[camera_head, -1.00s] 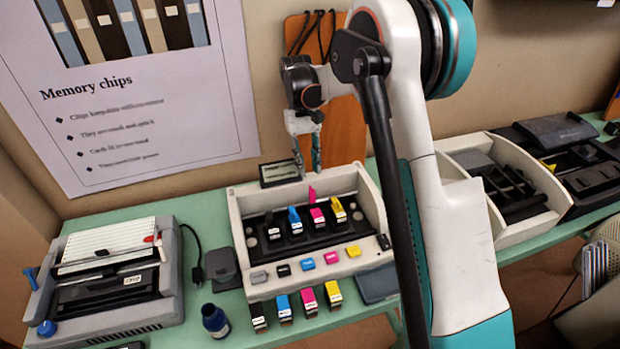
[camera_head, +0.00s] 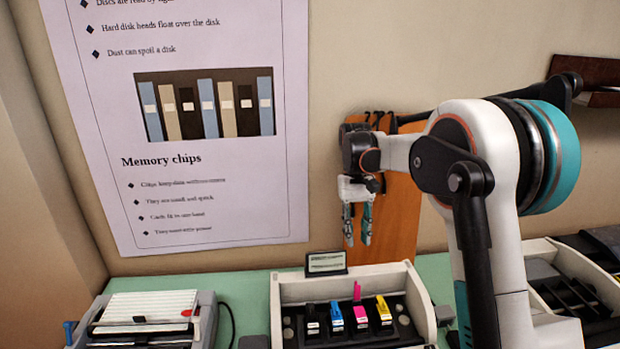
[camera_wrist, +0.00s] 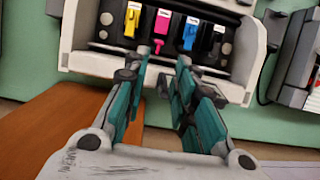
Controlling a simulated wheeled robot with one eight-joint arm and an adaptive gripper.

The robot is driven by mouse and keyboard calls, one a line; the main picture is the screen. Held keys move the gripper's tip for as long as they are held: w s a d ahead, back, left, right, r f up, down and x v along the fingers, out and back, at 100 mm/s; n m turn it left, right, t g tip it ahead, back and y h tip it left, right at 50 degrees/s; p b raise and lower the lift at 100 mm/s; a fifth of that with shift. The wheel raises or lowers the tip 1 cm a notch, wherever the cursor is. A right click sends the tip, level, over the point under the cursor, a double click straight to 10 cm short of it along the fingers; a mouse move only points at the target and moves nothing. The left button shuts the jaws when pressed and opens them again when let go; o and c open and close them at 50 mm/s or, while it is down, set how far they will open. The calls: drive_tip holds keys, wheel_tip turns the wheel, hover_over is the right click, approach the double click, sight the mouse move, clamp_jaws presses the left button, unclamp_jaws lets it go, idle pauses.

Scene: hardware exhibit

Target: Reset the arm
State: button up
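My gripper (camera_head: 357,238) hangs fingers down in front of the orange board, above the printer. Its two teal fingers stand apart with nothing between them; the wrist view also shows the open gripper (camera_wrist: 160,70). The cream printer (camera_head: 285,297) below holds a row of cartridges: black (camera_head: 312,320), cyan (camera_head: 336,318), magenta (camera_head: 360,316) and yellow (camera_head: 384,311). A magenta piece sticks up above the magenta cartridge. My gripper touches none of them.
A grey binding machine (camera_head: 205,320) stands left of the printer. A small dark display sign (camera_head: 326,263) stands behind it. The orange board (camera_head: 400,215) leans on the wall behind my gripper. A second cream tray unit (camera_head: 540,252) is at the right.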

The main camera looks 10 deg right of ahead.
drive_tip(key=s+r+t, duration=0.4)
drive_tip(key=s+r, duration=0.1)
drive_tip(key=s, duration=0.6)
drive_tip(key=s+r+t, duration=0.4)
drive_tip(key=s, duration=0.6)
drive_tip(key=s+f+t, duration=0.3)
drive_tip(key=s+f, duration=0.1)
drive_tip(key=s, duration=0.4)
drive_tip(key=shift+s, duration=0.15)
